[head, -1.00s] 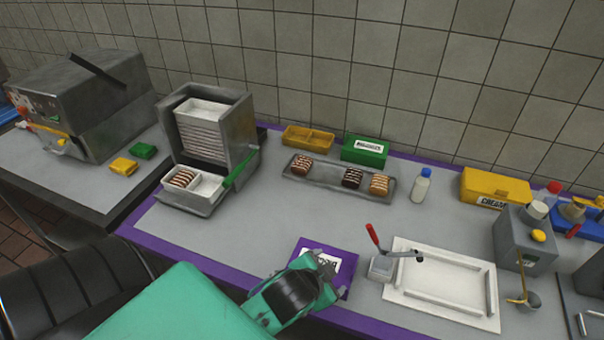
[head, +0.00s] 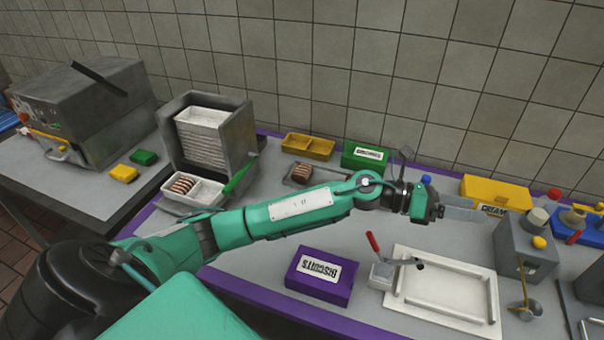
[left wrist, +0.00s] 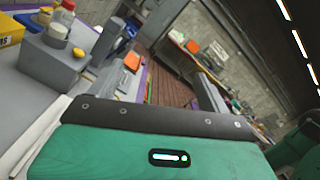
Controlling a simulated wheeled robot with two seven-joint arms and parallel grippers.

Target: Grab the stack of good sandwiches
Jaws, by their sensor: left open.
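Striped brown-and-cream sandwiches (head: 181,184) stand in the left compartment of a white tray (head: 207,193) at the foot of the metal dispenser. Another striped sandwich (head: 301,173) shows on the grey metal tray (head: 290,182) at the back. My left arm hides the rest of that tray and whatever is on it. My left gripper (head: 466,209) is open, stretched far to the right over the counter, in front of the yellow cream box and well away from the sandwiches. The left wrist view shows no sandwich. My right gripper is not in view.
A purple biscuits box (head: 320,275) and a white framed board (head: 440,290) lie at the front. The yellow cream box (head: 497,192) and grey machine (head: 525,240) stand near my left gripper. A green box (head: 364,156) is at the back.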

